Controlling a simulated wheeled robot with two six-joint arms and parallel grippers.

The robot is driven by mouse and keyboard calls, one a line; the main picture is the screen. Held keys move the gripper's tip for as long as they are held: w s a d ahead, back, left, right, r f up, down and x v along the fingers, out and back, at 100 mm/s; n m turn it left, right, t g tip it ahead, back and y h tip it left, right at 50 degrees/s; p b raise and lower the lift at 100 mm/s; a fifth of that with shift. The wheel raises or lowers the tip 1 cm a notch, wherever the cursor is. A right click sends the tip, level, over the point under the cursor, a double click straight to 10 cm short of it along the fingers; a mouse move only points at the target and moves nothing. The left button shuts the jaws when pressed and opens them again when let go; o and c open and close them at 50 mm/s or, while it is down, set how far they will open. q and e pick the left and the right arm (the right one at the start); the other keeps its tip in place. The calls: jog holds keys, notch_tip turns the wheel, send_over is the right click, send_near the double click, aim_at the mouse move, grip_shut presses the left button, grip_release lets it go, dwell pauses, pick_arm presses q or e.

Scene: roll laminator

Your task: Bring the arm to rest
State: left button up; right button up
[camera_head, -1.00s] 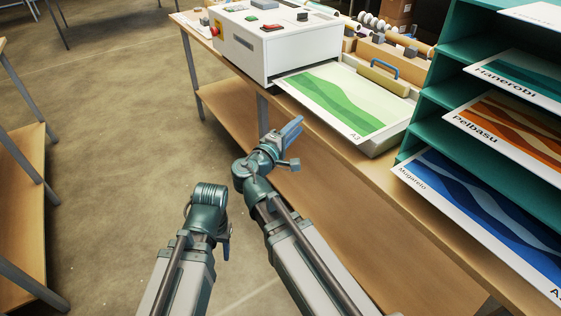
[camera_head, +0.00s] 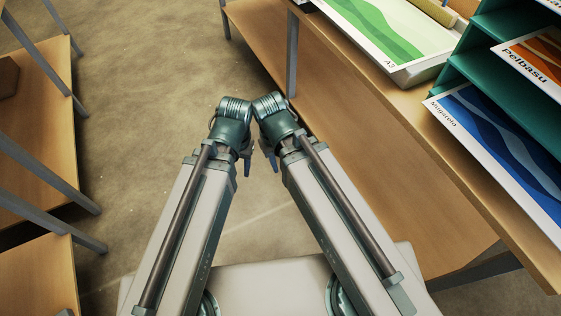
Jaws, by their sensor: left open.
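Both of my arms are folded back over my base, side by side, with their wrists close together in the middle of the view. I see nothing held at either visible finger. Both arms are clear of the table.
A wooden workbench (camera_head: 420,110) runs along the right, with a green A3 print (camera_head: 385,30) in a tray. A teal rack (camera_head: 485,65) holds a blue Mugarelo print (camera_head: 500,150) and an orange Pelbasu print (camera_head: 540,60). Wooden tables (camera_head: 35,120) stand left. Floor between is open.

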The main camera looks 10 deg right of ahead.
jog(key=shift+r, duration=0.1)
notch_tip(320, 180, up, 12)
jog(key=p, duration=1.2)
jog(key=shift+r+p, duration=0.2)
jog(key=shift+p, duration=0.1)
